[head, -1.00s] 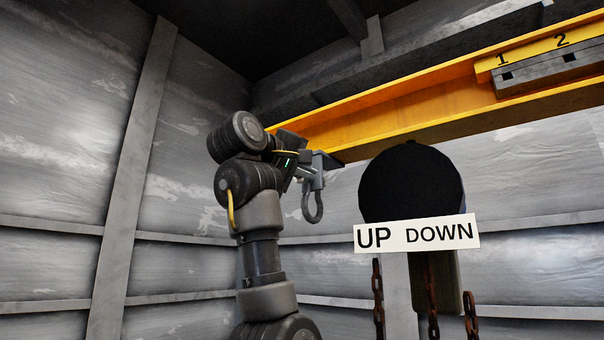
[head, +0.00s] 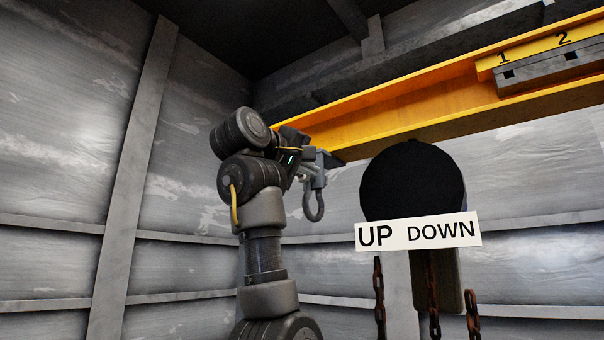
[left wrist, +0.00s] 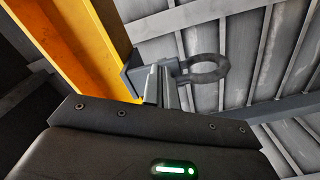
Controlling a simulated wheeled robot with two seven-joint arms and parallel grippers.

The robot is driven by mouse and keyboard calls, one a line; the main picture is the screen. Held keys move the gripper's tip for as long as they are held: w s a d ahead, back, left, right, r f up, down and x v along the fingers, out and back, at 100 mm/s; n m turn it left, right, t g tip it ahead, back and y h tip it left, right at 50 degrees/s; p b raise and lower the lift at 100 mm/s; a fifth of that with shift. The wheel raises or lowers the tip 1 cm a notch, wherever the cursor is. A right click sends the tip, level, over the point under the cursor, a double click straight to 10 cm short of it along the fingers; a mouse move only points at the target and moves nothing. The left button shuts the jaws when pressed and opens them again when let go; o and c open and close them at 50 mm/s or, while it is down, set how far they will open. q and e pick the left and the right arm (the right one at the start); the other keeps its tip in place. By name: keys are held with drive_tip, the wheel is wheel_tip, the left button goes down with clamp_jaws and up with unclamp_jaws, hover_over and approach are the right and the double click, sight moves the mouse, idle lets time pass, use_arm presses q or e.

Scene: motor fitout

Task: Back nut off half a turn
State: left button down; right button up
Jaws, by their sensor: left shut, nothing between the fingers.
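In the left wrist view the ring (left wrist: 208,69) sticks out to the right of the grey clamp body (left wrist: 132,77). My left gripper (head: 306,163) is up at the clamp, partly hidden by its own wrist. In the left wrist view its fingers (left wrist: 160,86) are together, with nothing held, and overlap the clamp body. I cannot tell whether they touch it. I cannot make out a nut in either view. My right gripper is not in view.
A black round hoist body (head: 411,180) hangs under the beam, with an UP/DOWN sign (head: 418,232) and rusty chains (head: 379,300) right of my left arm. A grey block (head: 555,72) is on the beam below numbers 1 and 2. Ribbed metal walls (head: 60,130) enclose the corner.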

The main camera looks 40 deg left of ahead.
sight(303, 181)
use_arm(q)
drive_tip(key=s+b, duration=0.2)
drive_tip(key=s, duration=0.4)
drive_tip(key=shift+d+b, duration=0.1)
drive_tip(key=shift+b, duration=0.2)
drive_tip(key=shift+w+a+f+p, duration=0.3)
drive_tip(key=shift+w+f+p, duration=0.25)
drive_tip(key=shift+w, duration=0.45)
drive_tip(key=shift+w+a+f+p, duration=0.3)
drive_tip(key=shift+w+p, duration=0.3)
drive_tip(key=shift+w, duration=0.4)
drive_tip(key=shift+w+a+f+p, duration=0.25)
drive_tip(key=shift+w+f+p, duration=0.3)
drive_tip(key=shift+w, duration=0.45)
drive_tip(key=shift+r, duration=0.1)
